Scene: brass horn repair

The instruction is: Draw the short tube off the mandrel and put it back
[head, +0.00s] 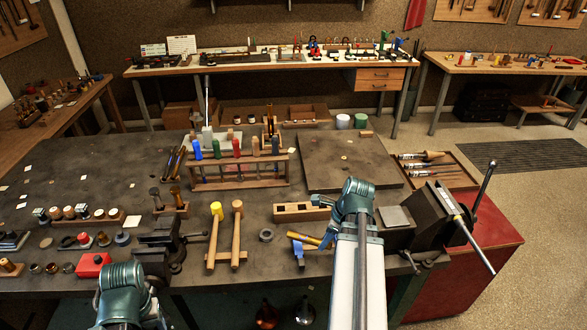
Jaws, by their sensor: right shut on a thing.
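The mandrel (478,246) looks like a long, pale metal rod. It slants down to the right from the dark vise (436,212) at the bench's right corner. My right gripper (329,212) is over the bench left of that vise, clear of the mandrel. It is shut, with its jaws largely hidden by my wrist. What it holds, which fits the short tube, cannot be made out. My left arm is low at the left front; its jaws do not show.
Two mallets (226,235) and a blue-headed hammer (299,250) lie at the front of the bench. A rack of coloured handles (240,172) and a flat dark board (350,178) stand behind. A grey pad (394,216) sits left of the vise. Another vise (163,243) is at left.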

